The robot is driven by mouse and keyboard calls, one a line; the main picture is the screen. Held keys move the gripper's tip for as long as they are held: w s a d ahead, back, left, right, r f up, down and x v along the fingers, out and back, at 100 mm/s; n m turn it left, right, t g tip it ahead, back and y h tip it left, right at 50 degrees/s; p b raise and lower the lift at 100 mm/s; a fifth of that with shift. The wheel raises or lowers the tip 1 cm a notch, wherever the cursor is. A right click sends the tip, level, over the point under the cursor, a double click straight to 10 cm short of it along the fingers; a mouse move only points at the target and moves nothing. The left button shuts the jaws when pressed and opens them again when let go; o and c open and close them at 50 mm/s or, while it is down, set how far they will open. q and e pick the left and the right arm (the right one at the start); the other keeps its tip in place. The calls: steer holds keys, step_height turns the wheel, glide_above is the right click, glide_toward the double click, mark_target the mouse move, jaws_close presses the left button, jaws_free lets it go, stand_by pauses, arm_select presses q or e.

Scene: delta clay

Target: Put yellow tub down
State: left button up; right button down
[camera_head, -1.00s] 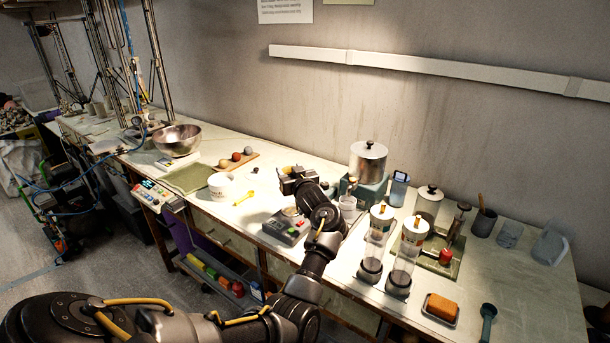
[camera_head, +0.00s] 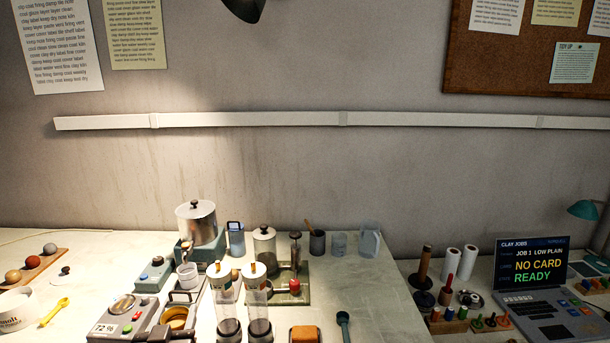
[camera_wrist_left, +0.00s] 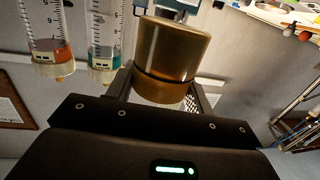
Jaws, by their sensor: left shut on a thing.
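The yellow tub (camera_head: 179,318) is a small brass-yellow cylinder. It shows low in the head view, left of the two clear cylinders, and large in the left wrist view (camera_wrist_left: 172,58). My left gripper (camera_head: 176,313) is shut on it, with a finger on either side; the fingers also flank it in the left wrist view (camera_wrist_left: 160,92). The tub's lower part is hidden in the head view, so I cannot tell whether it touches the bench. My right gripper is not in view.
A grey device (camera_head: 113,318) with a display stands left of the tub. Clear cylinders (camera_head: 226,305) stand close on its right. A metal drum (camera_head: 197,225) and a small white cup (camera_head: 187,274) are behind. A laptop (camera_head: 535,290) is far right. Bare bench (camera_head: 375,305) lies right of the teal scoop.

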arm_select(q)
steer(key=s+d+m+h, duration=0.1)
steer(key=s+d+h, duration=0.1)
steer(key=s+d, duration=0.2)
steer(key=shift+s+d+r+m+h, duration=0.25)
steer(key=shift+s+d+m+h, duration=0.15)
steer(key=shift+s, duration=0.35)
steer(key=shift+s+f, duration=0.1)
stand_by(0.3)
